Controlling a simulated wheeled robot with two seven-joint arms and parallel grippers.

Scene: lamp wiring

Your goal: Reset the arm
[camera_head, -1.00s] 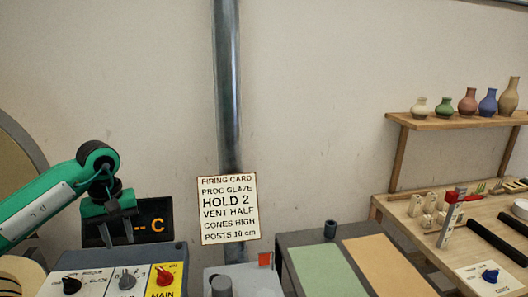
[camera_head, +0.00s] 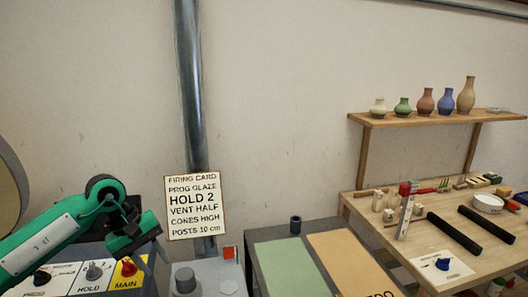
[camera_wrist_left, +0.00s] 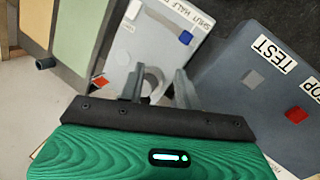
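My left gripper (camera_head: 147,258) is green with dark fingers and hangs over the right end of the control panel (camera_head: 62,273), close to the yellow MAIN switch with its red knob (camera_head: 128,267). In the left wrist view its two grey fingers (camera_wrist_left: 160,84) are apart. A pale ring-shaped part (camera_wrist_left: 153,82) on the grey vent box (camera_wrist_left: 150,40) shows beyond and between them. I see nothing held. My green left arm (camera_head: 45,245) covers part of the panel and most of the dark display behind it. My right gripper is out of view.
A firing card (camera_head: 194,205) hangs in front of a metal pipe (camera_head: 190,90). A table with green (camera_head: 290,268) and tan mats stands right of the vent box (camera_head: 208,278). Farther right are a wooden bench (camera_head: 375,225) with tools and a shelf (camera_head: 430,121) of several vases.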

